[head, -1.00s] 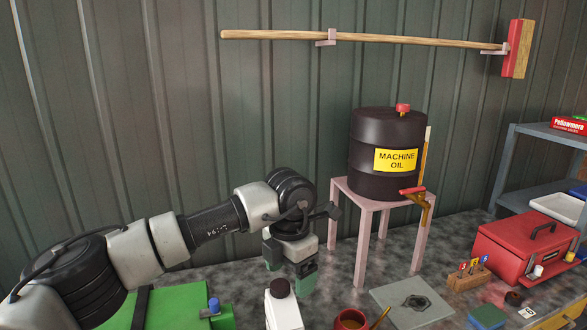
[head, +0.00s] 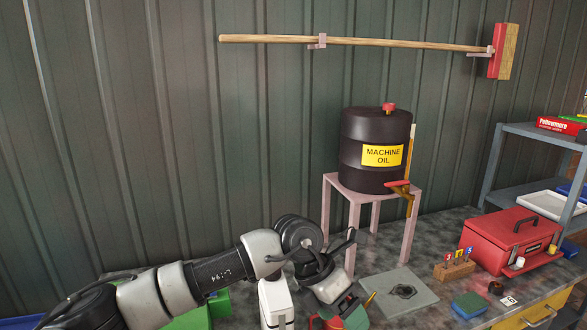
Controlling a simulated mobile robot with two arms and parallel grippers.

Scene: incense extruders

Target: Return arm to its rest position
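My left arm comes in from the lower left, grey and black, and ends in my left gripper (head: 340,314) near the bottom middle of the head view. My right gripper is not in view.
A white bottle (head: 275,303) stands just left of the gripper, its top hidden by the arm. A grey plate (head: 385,303) lies to the right. A machine oil drum (head: 360,145) sits on a pink stand (head: 340,188) behind. A red toolbox (head: 490,240) is at right.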

